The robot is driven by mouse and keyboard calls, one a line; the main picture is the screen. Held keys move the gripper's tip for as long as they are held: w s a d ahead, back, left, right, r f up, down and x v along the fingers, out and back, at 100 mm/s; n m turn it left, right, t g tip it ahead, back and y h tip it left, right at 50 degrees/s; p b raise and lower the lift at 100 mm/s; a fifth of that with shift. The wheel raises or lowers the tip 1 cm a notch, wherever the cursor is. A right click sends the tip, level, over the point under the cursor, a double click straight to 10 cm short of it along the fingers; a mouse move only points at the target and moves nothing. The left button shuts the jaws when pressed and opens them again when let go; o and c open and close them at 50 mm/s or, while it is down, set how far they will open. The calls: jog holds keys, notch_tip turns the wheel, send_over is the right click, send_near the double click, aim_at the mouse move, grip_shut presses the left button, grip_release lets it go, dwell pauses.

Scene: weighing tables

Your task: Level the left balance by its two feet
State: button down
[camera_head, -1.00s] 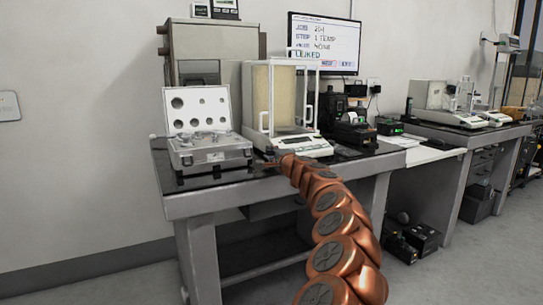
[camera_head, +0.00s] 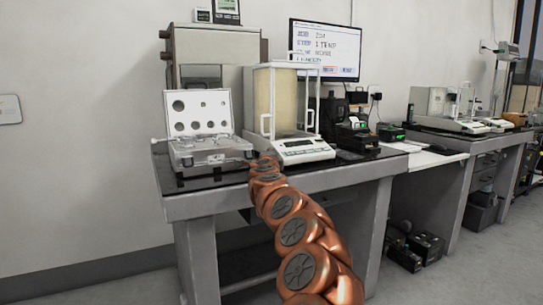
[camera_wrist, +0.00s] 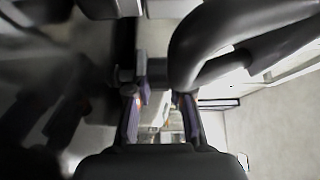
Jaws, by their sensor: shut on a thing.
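The left balance (camera_head: 301,147), white with a tall glass draft shield (camera_head: 262,98) and a front display panel, stands on the dark top of the near table. My copper-coloured arm reaches up to its front left corner, where the arm's end hides the foot. The other foot cannot be made out.
An open weight case (camera_head: 208,153) stands just left of the balance and my arm's end. A black printer (camera_head: 356,138) stands to the right. A monitor (camera_head: 325,48) hangs behind. A second table (camera_head: 436,137) with another balance is at the right.

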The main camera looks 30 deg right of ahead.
jog(key=shift+m+g+h, duration=0.4)
jog(key=shift+h, duration=0.1)
jog(key=c, duration=1)
grip_release()
jog(key=shift+c, duration=0.2)
jog(key=shift+s+a+f, duration=0.1)
jog(key=shift+s+a, duration=0.4)
jog(key=shift+a, duration=0.05)
jog(key=shift+s+a, duration=0.35)
jog(key=shift+s, duration=0.2)
jog(key=shift+s+a, duration=0.2)
jog(key=shift+a, duration=0.1)
jog(key=v, duration=0.8)
jog(key=shift+s, duration=0.3)
